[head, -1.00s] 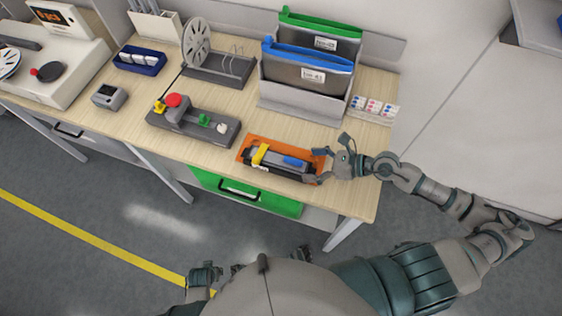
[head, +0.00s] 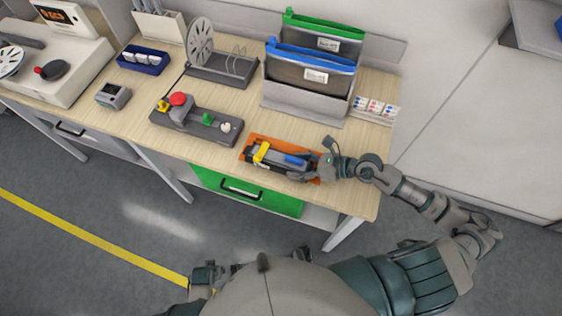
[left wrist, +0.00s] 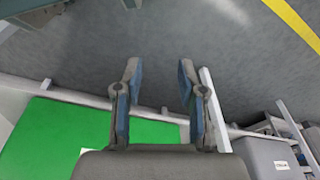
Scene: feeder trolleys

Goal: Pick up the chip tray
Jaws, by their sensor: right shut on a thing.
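My left gripper (left wrist: 158,88) is open and empty in the left wrist view, over the floor before the bench's green drawer (left wrist: 65,140).
A grey fixture (head: 200,128) with coloured knobs is left of the mat. Behind the mat stands a grey rack (head: 300,104) holding blue-topped and green-topped bags. A blue bin (head: 142,60) and a reel stand (head: 220,68) are farther left.

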